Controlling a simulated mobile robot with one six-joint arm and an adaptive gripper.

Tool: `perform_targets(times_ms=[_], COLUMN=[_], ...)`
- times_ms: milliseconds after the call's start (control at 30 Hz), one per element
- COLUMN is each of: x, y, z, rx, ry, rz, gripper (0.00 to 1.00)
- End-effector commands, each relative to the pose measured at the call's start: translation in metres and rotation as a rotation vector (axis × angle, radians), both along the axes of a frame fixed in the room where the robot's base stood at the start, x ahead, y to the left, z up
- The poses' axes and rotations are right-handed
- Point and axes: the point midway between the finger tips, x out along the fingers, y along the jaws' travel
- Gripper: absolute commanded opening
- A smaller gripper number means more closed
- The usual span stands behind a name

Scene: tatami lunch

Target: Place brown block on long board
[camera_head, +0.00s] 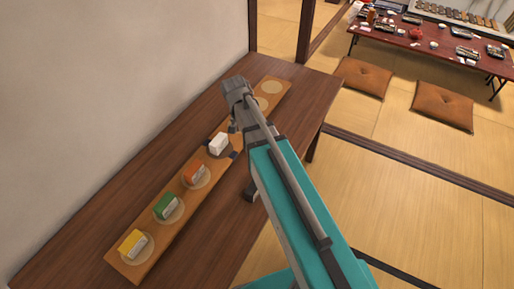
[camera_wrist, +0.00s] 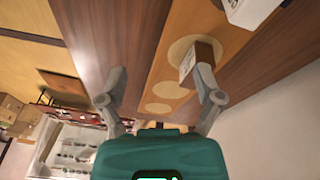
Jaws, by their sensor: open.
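The brown block (camera_wrist: 203,56), with a pale printed face, stands on a round pale spot of the long board (camera_wrist: 160,70) in the wrist view. My gripper (camera_wrist: 162,78) is open, its fingers spread wide. The right finger is close beside the block, overlapping its lower edge; I cannot tell if they touch. The left finger is over the dark table, off the board. In the head view, my gripper (camera_head: 234,127) is low over the board (camera_head: 180,192), past the white block; the brown block is hidden there.
Yellow (camera_head: 132,243), green (camera_head: 165,206), orange (camera_head: 194,173) and white (camera_head: 218,144) blocks stand in a row on the board. An empty round spot (camera_head: 271,87) shows at its far end. The wall (camera_head: 120,90) runs along the left. Cushions (camera_head: 443,106) and a low table (camera_head: 430,42) are farther off.

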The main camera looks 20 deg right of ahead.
Motion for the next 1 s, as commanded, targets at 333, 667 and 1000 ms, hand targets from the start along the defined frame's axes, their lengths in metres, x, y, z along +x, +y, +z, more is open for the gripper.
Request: perform_targets(times_ms=[333,667,1000], x=[-0.121,-0.142,-0.141], y=[-0.013,-0.013,-0.013], z=[-0.005,-0.005,-0.005], rx=[0.104,0.136,0.135], ry=[0.165,0.193,0.192], rz=[0.374,0.474,0.472], gripper=[0.84,0.84,0.84])
